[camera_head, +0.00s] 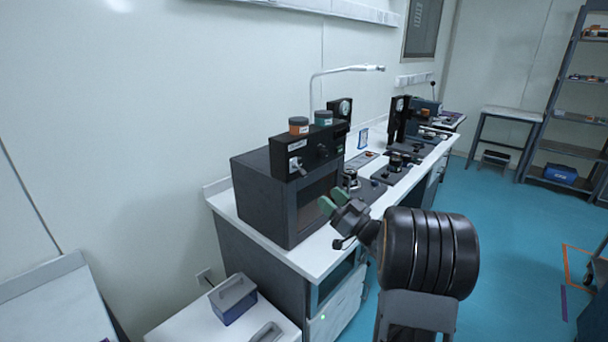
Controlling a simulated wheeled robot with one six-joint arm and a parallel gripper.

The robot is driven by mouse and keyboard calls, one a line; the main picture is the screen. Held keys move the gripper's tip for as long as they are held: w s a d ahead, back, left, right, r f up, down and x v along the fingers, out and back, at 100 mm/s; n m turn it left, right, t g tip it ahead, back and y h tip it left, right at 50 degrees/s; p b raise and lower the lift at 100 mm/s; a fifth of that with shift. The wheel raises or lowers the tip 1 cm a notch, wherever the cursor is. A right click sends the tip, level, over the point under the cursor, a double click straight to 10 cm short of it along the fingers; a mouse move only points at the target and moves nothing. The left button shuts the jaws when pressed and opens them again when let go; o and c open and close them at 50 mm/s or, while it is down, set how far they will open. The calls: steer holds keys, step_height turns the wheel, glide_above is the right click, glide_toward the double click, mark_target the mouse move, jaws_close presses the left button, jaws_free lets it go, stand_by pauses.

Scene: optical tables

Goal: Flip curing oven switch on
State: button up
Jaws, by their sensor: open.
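The curing oven (258,200) is a dark box on the near end of the white workbench, left of centre. Its black front panel carries a small light-coloured switch lever (298,168) at the left and a dark round knob (322,151) to its right. The lever's exact position is too small to tell. My gripper (328,205), with green fingertips, is open and empty. In the picture it is below and to the right of the switch, in front of the oven door, and looks apart from the oven.
Two jars, one orange-lidded (298,126) and one teal-lidded (323,118), sit on top of the oven's panel. Several instruments stand farther along the workbench (310,262). A grey-blue box (233,299) is on a low white table. Blue floor (505,225) is open to the right.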

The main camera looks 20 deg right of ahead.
mark_target(305, 173)
steer(key=p+x, duration=0.2)
steer(key=x, duration=0.8)
steer(key=shift+w+a+r, duration=0.1)
steer(key=shift+w, duration=0.25)
steer(key=shift+p, duration=0.35)
steer(key=c, duration=0.9)
